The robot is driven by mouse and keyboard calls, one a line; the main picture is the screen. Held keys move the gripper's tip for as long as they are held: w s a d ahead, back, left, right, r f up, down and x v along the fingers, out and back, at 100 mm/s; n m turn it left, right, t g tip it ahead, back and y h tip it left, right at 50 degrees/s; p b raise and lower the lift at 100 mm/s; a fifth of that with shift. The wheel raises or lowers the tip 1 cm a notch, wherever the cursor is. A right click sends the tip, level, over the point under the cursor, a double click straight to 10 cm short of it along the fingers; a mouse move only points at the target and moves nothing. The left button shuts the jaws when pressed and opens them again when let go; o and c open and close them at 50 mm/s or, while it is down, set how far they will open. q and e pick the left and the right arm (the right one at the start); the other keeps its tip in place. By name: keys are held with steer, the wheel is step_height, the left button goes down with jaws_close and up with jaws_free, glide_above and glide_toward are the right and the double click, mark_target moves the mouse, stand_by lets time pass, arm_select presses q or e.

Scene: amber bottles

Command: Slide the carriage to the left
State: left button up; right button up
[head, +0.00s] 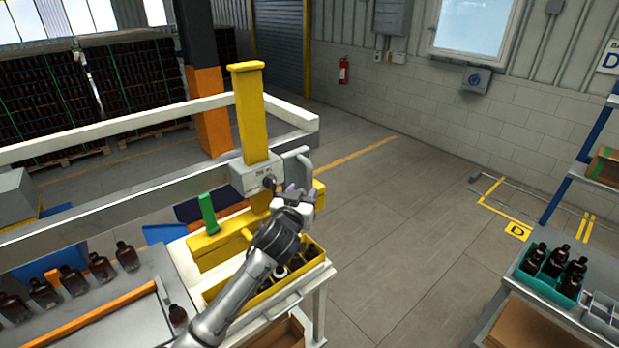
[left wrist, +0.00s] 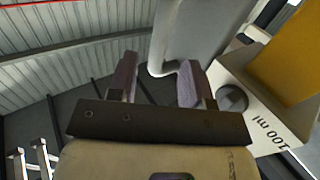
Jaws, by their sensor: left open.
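The carriage (head: 249,180) is a pale grey block with a tall yellow post (head: 252,115), sitting at the right part of a white horizontal rail (head: 120,192). A grey handle (head: 302,163) stands at its right side. My left gripper (head: 291,190) is open at the handle's lower end. In the left wrist view my open fingers (left wrist: 158,70) point at the handle (left wrist: 208,35), whose lower edge shows between and beyond the fingertips; I cannot tell whether they touch. The carriage face (left wrist: 270,120) there reads "100 ml" beside a dark knob (left wrist: 232,98). My right gripper is not in view.
Below the carriage is a yellow crate (head: 318,262) with bottles, partly hidden by my left arm. Amber bottles (head: 72,279) stand in a row at left behind an orange bar (head: 88,318). A green block (head: 208,213) stands left of the carriage. Open floor lies to the right.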

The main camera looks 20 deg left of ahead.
mark_target(308, 184)
arm_select(q)
steer(key=shift+w+a+p, duration=0.15)
steer(key=shift+w+p, duration=0.45)
steer(key=shift+w, duration=2.3)
jaws_close()
